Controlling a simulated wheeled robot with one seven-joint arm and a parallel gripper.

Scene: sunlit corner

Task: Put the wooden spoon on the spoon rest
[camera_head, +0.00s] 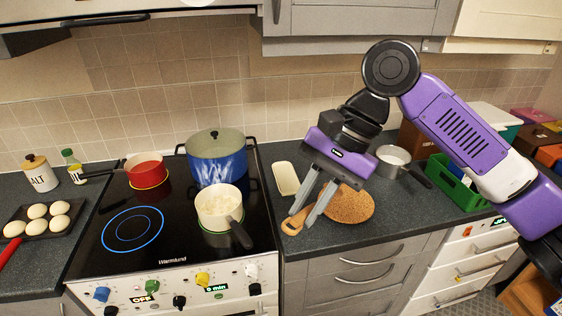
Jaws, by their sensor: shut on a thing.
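The wooden spoon (291,227) is light brown and shows at the tips of my gripper (303,217), near the front edge of the counter. My gripper points down and is shut on the spoon; the fingers hide part of it. I cannot tell whether the spoon still touches the counter. The spoon rest looks to be the cream, oblong dish (286,179) on the counter just right of the hob. It is empty and lies behind and slightly left of my fingertips.
A round cork mat (350,204) lies right of my fingers. A white saucepan (393,157) and a green crate (455,184) stand farther right. On the hob (110,255) are a blue pot (217,163), a red pan (146,169) and a cream pan (215,213), its handle pointing towards the front.

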